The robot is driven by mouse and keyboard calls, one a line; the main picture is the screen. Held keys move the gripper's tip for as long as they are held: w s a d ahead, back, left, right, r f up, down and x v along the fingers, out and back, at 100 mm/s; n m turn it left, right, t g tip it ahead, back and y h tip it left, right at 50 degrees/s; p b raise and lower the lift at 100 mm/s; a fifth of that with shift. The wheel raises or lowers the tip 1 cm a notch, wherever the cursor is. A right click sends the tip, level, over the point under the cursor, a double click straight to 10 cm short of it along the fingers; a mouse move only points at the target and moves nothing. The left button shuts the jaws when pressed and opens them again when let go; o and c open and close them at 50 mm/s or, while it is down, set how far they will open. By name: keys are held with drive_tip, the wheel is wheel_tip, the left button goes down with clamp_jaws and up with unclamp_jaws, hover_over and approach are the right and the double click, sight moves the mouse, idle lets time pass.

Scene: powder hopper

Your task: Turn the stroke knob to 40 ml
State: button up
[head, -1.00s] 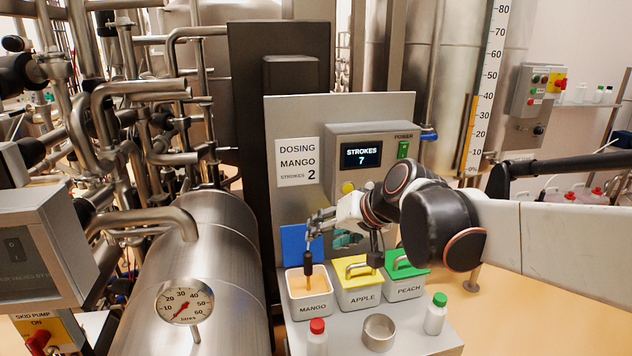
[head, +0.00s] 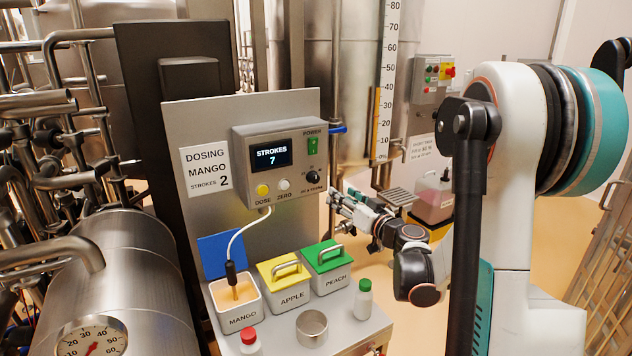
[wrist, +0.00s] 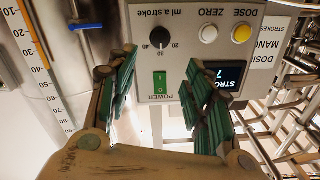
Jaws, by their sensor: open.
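The stroke knob (head: 313,177) is a black round knob on the right of the grey control box (head: 246,162). It also shows upside down in the wrist view (wrist: 159,37), with "ml a stroke" lettering and small numbers around it. Which number its mark points to is too small to read surely. My gripper (head: 338,202) is right of the box and lower than the knob in the head view. In the wrist view my gripper (wrist: 162,78) has its green-padded fingers apart, with nothing between them, and the knob lies beyond their tips.
The display (head: 271,153) reads STROKES 7. The yellow DOSE button (head: 262,190), white ZERO button (head: 284,185) and green power switch (head: 313,146) are near the knob. Below stand the mango (head: 238,316), apple (head: 293,300) and peach (head: 335,281) bins; a dark-handled wand stands in mango.

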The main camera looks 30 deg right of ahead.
sight(316, 179)
drive_tip(key=w, duration=0.4)
drive_tip(key=w+b, duration=0.1)
drive_tip(key=w, duration=0.4)
drive_tip(key=w+a+b, duration=0.1)
drive_tip(key=w, duration=0.3)
drive_tip(key=shift+w, duration=0.35)
drive_tip(key=c, duration=1)
